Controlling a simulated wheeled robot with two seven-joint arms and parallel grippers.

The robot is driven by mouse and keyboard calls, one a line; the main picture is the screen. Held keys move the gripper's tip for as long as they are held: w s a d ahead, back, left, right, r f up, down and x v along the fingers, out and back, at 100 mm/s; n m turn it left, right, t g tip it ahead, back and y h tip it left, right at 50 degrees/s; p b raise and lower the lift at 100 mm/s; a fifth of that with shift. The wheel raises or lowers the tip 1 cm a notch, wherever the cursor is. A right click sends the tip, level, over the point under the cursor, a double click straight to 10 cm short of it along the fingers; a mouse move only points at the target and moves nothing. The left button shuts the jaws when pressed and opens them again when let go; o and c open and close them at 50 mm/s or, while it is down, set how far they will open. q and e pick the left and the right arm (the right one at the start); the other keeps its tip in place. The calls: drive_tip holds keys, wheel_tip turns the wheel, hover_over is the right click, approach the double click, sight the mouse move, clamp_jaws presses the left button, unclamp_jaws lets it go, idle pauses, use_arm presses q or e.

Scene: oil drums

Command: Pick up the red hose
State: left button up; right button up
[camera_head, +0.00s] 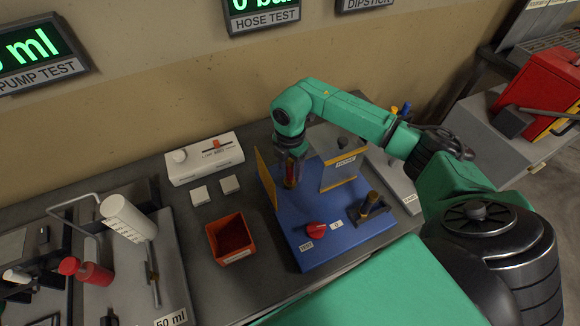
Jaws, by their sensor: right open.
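My right gripper (290,178) points down over the back left of a blue test base (345,237), its jaws open. A narrow red piece (291,171), which may be the red hose, shows between or just behind the fingers. They hide most of it, and I cannot tell whether they touch it. A yellow plate (265,178) stands upright just left of the gripper. A red knob (316,229) sits at the base's front. My left gripper is not in view.
An orange bin (232,238) stands left of the base, with a dark red inside. A brass-coloured fitting (372,203) is at the base's right. A white cylinder (128,217) stands far left.

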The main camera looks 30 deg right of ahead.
drive_tip(key=shift+w+f, duration=0.1)
clamp_jaws()
